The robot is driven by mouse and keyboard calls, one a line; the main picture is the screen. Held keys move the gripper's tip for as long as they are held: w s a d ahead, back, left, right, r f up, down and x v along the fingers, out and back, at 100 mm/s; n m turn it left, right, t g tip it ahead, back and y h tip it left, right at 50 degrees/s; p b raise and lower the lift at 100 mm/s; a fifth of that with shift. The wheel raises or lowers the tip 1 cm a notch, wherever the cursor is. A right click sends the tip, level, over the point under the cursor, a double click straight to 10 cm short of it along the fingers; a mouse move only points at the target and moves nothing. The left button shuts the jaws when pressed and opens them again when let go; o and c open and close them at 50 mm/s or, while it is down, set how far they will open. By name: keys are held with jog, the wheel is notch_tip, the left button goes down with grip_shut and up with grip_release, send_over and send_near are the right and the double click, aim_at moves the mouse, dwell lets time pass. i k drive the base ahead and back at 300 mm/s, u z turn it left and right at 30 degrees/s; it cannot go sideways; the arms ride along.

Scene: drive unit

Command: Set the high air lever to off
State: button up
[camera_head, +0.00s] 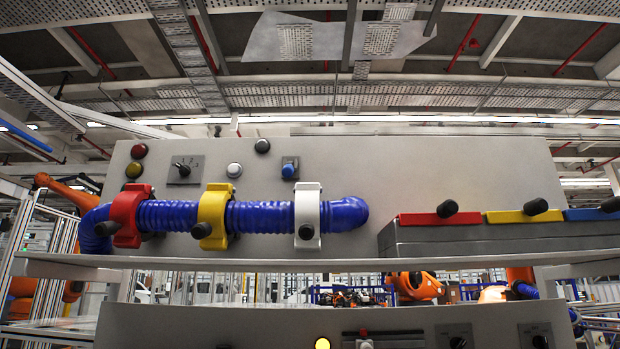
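A grey upper panel (450,170) faces me. A blue corrugated hose (265,216) runs along it, with a red clamp (126,214), a yellow clamp (212,215) and a white clamp (307,207) around it. Each clamp has a black knob low on its front. At the right, a grey box (440,242) carries a red plate (425,219), a yellow plate (510,217) and a blue plate (590,214), each with a black handle. No readable label shows which part is the high air lever. My gripper is not in view.
Upper-panel controls include a rotary switch (183,169), a blue switch (289,169) and several round buttons. A shelf edge (250,264) juts out below them. A lower panel (210,325) has a lit yellow lamp (322,343) and dark knobs. Orange robot arms stand behind.

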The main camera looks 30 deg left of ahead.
aim_at(288, 172)
jog(key=k, duration=0.35)
jog(key=u, duration=0.7)
